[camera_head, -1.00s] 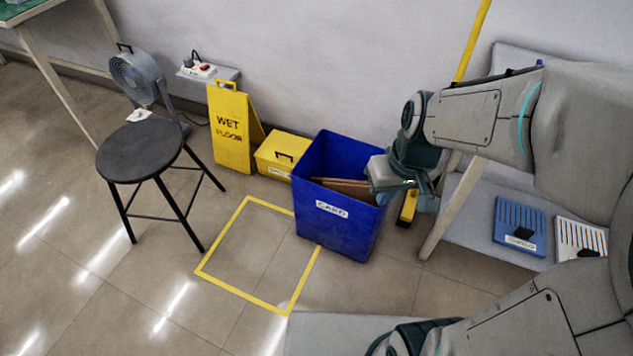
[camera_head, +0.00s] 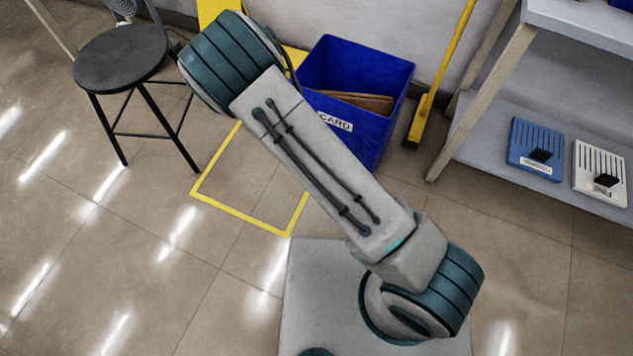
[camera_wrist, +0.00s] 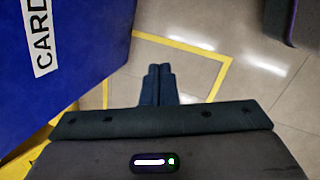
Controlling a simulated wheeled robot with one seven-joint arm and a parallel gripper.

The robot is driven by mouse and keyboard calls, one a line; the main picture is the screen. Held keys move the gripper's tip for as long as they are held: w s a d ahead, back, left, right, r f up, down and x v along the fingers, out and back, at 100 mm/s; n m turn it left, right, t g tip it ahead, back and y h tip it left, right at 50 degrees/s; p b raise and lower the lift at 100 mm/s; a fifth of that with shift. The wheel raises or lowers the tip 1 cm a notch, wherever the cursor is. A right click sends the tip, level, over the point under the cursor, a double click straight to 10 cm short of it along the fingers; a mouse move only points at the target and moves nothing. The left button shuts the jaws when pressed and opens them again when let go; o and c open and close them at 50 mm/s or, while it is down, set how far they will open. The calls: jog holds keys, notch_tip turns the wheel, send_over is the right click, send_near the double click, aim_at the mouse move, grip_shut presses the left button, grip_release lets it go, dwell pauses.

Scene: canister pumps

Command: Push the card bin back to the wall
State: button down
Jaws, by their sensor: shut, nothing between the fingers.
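The blue card bin (camera_head: 385,130) stands upright on the floor near the wall, with flat brown cardboard inside and a white CARD label on its front. The bin also fills the left of the wrist view (camera_wrist: 90,70), label turned sideways. My gripper (camera_wrist: 158,68) shows there with its two dark fingers together and empty, beside the bin's labelled face and above the floor. I see no clear contact with the bin. In the head view my arm crosses in front of the bin's left side and hides my gripper.
A yellow floor outline (camera_head: 240,217) lies left of and in front of the bin. A black stool (camera_head: 120,55) stands left. A shelf unit (camera_head: 475,130) with blue and white trays is right; a yellow pole stands between it and the bin. Yellow items behind my arm are partly hidden.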

jog(key=w+d+f+n+t+h+b, duration=0.1)
jog(key=w+f+n+t+h+b, duration=0.2)
jog(key=f+n+t+b, duration=0.9)
jog(key=w+d+f+n+g+p, duration=0.2)
jog(key=w+f+p, duration=0.3)
jog(key=p, duration=0.7)
jog(key=w+d+g, duration=0.1)
jog(key=w, duration=0.1)
jog(key=shift+w+d+f+p, duration=0.2)
jog(key=shift+w+f+p, duration=0.1)
jog(key=shift+w+d+b, duration=0.35)
jog(key=shift+w, duration=0.45)
jog(key=shift+w+d+b, duration=0.35)
jog(key=shift+w, duration=0.4)
jog(key=shift+w+d+b, duration=0.35)
jog(key=shift+w, duration=0.45)
jog(key=shift+w+d+b, duration=0.3)
jog(key=shift+w+b, duration=0.1)
jog(key=shift+w, duration=0.35)
jog(key=shift+w+d+b, duration=0.35)
jog(key=shift+w, duration=0.45)
jog(key=shift+w+d+b, duration=0.3)
jog(key=shift+w+b, duration=0.1)
jog(key=shift+w, duration=0.45)
